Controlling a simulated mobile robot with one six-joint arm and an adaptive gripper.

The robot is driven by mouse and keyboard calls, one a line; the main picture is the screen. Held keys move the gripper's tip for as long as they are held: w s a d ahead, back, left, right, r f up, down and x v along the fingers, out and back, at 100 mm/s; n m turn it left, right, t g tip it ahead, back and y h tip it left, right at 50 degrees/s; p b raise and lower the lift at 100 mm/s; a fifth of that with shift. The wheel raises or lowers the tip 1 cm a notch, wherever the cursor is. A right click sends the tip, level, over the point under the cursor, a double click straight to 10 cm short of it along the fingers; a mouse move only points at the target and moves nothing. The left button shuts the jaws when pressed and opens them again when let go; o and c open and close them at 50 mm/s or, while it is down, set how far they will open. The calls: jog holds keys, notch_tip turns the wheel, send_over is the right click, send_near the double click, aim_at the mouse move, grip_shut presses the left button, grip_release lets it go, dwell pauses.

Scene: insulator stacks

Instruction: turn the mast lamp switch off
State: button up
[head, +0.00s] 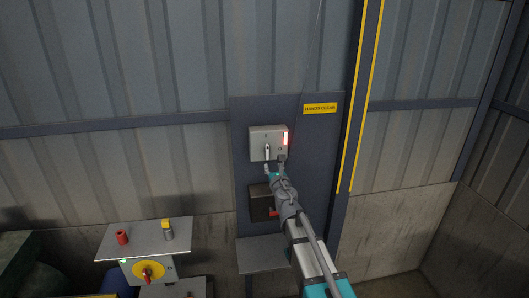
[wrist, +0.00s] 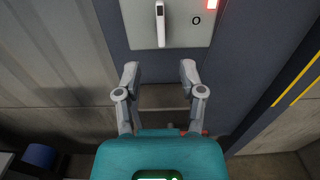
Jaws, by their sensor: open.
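The switch box (head: 268,143), a light grey square, is on a dark blue panel. Its pale lever (head: 267,152) stands upright; the lever also shows in the wrist view (wrist: 160,24). My gripper (head: 275,166) is just below the lever, fingers apart and empty. In the wrist view my fingertips (wrist: 159,69) are below the lever's lower end, one to each side, not touching it.
A dark box (head: 258,208) with a red part is below the switch box, partly behind my arm. A grey shelf (head: 262,254) is under it. At lower left, a metal console (head: 145,243) carries a red piece, a yellow-topped piece and a yellow-red knob. A yellow label (head: 320,108) is at upper right.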

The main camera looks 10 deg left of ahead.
aim_at(267, 151)
jog(key=x, duration=1.2)
jog(key=shift+w+f, duration=0.1)
jog(key=shift+w, duration=0.1)
grip_shut()
jog(key=shift+s+a, duration=0.1)
jog(key=shift+a, duration=0.1)
